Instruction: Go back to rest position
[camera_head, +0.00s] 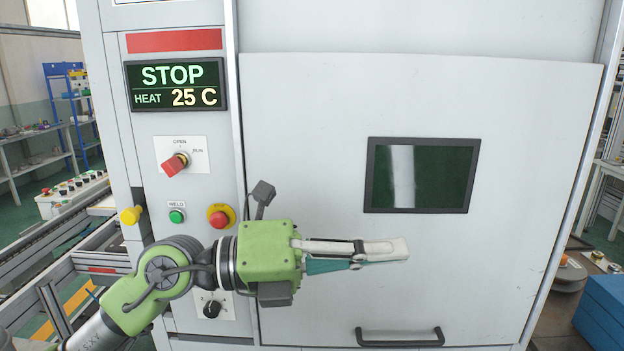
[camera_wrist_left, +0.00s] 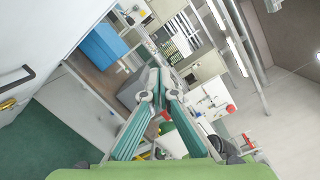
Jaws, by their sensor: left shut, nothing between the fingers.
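My left gripper (camera_head: 390,252) reaches in from the left in the head view, in front of the grey welding machine's door (camera_head: 520,260). Its fingers point right, and they are closed and empty. In the left wrist view its fingertips (camera_wrist_left: 157,78) meet, with nothing between them. My right gripper is in neither view. The machine's display (camera_head: 176,85) reads STOP, HEAT, 25 C. The green weld button (camera_head: 177,216) and red stop button (camera_head: 219,218) are above my left arm.
The door has a dark window (camera_head: 421,176) and a black handle (camera_head: 400,338), and appears closed. A blue box (camera_head: 604,308) is at the right edge. A conveyor frame (camera_head: 60,255) and a button panel (camera_head: 72,196) are at the left.

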